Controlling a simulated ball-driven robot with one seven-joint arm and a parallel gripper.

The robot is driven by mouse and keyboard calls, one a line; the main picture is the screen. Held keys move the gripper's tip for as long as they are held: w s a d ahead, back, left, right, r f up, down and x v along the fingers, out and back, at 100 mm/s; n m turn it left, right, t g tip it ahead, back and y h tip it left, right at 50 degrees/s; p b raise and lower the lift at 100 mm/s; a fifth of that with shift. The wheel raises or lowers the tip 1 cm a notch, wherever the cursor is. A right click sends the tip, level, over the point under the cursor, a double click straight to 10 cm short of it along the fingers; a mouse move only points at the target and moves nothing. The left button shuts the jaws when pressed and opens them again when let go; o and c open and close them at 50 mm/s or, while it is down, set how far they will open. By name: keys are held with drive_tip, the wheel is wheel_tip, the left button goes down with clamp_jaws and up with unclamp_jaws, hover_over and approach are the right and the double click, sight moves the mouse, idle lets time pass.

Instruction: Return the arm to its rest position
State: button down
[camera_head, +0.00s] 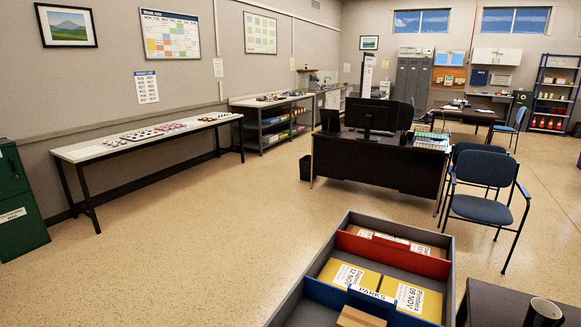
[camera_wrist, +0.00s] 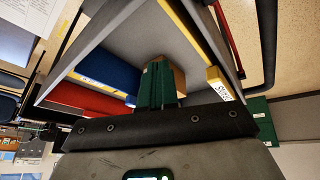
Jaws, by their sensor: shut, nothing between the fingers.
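My gripper (camera_wrist: 158,66) shows in the wrist view. Its two green fingers are together with nothing between them, and they point into or over a grey compartmented tray. The arm does not show in the head view. The tray (camera_head: 294,291) is low in the head view, with a red divider (camera_head: 398,254) and a blue divider (camera_head: 326,295). In the wrist view a brown box (camera_wrist: 179,77) is just beyond the fingertips and partly hidden by them; whether they touch it I cannot tell.
Yellow labelled packets (camera_head: 412,298) lie between the dividers. A dark table (camera_head: 490,302) with a mug (camera_head: 543,313) stands right of the tray. A blue chair (camera_head: 482,209) and a dark desk (camera_head: 380,163) are beyond. Floor (camera_head: 190,255) to the left is clear.

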drive_tip(key=s+a+f+m+g+h, duration=0.1)
drive_tip(key=s+a+f+m+g, duration=0.15)
drive_tip(key=s, duration=1.15)
drive_tip(key=s+a+f+m+g+h, duration=0.15)
drive_tip(key=s+a+f+m, duration=0.25)
drive_tip(key=s, duration=1)
wheel_tip(320, 180, down, 10)
drive_tip(key=y+b, duration=0.1)
drive_tip(key=b, duration=0.9)
